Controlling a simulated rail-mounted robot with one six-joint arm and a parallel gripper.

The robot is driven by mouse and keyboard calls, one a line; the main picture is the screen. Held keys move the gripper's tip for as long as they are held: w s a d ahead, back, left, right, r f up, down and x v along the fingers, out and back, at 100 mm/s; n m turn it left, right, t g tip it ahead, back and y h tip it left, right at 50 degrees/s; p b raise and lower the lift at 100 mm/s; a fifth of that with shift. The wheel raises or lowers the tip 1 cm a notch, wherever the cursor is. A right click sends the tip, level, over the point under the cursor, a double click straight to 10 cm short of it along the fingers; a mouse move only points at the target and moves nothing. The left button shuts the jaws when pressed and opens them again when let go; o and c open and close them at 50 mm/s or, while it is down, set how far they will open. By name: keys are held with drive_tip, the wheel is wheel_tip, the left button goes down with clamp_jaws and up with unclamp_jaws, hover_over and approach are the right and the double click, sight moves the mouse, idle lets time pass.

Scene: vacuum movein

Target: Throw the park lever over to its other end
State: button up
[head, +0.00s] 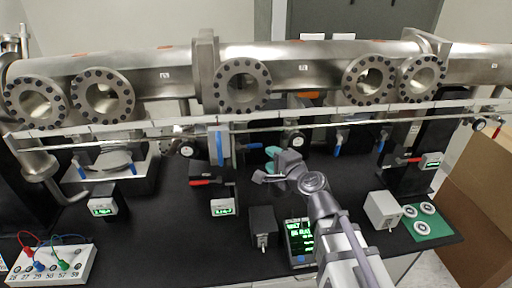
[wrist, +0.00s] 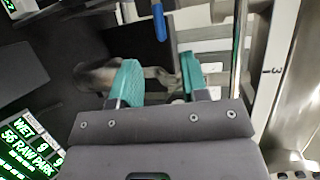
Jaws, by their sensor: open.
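My gripper (head: 270,165) is raised over the middle of the black bench, in front of the rail under the steel pipe. In the wrist view its two teal fingers (wrist: 160,80) are apart, with a blurred grey metal piece behind the gap; I cannot tell whether they touch it. No lever is clearly marked as the park lever. Lever-like handles in view are a red one (head: 201,181) at left of the gripper, another red one (head: 408,160) at right, and blue ones such as the hanging handle (head: 220,147). A blue handle (wrist: 159,20) also shows beyond the fingers.
A green-lit display (head: 300,238) stands below my arm; in the wrist view the display (wrist: 30,143) reads "PARK". A dark box (head: 263,228) is left of it. A pale box (head: 383,210) and a green mat (head: 438,231) with discs are at right. A cable box (head: 55,264) is front left.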

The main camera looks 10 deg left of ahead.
sight(255, 147)
drive_tip(key=b+x, duration=0.1)
drive_tip(key=x, duration=0.8)
drive_tip(key=shift+w+a, duration=0.2)
drive_tip(key=shift+w, duration=0.05)
drive_tip(key=shift+f, duration=0.1)
drive_tip(key=shift+c, duration=0.4)
clamp_jaws()
drive_tip(key=shift+b, duration=0.3)
